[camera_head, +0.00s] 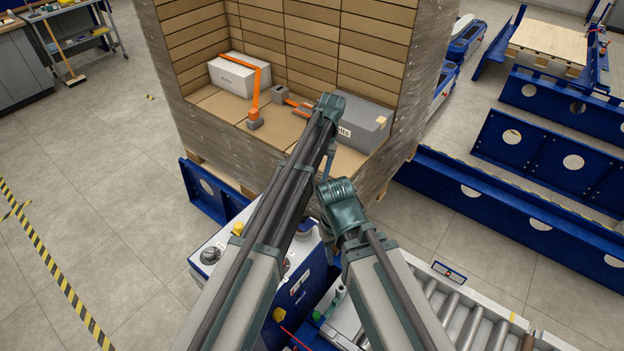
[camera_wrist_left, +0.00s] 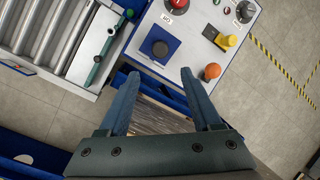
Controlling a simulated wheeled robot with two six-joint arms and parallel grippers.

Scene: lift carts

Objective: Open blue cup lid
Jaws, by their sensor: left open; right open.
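On the light control cabinet in the left wrist view, a dark round cap (camera_wrist_left: 159,45) sits on a blue square plate. It is the nearest match to a blue cup lid, but I cannot tell if it opens. My left gripper (camera_wrist_left: 160,75) is open and empty, and the cap lies beyond its fingertips, with no contact visible.
The cabinet top (camera_head: 213,241) also carries a yellow control (camera_wrist_left: 229,41), an orange knob (camera_wrist_left: 212,71) and a red one (camera_wrist_left: 177,4). A roller conveyor (camera_head: 470,322) adjoins the cabinet. A wrapped carton stack (camera_head: 375,40) stands behind.

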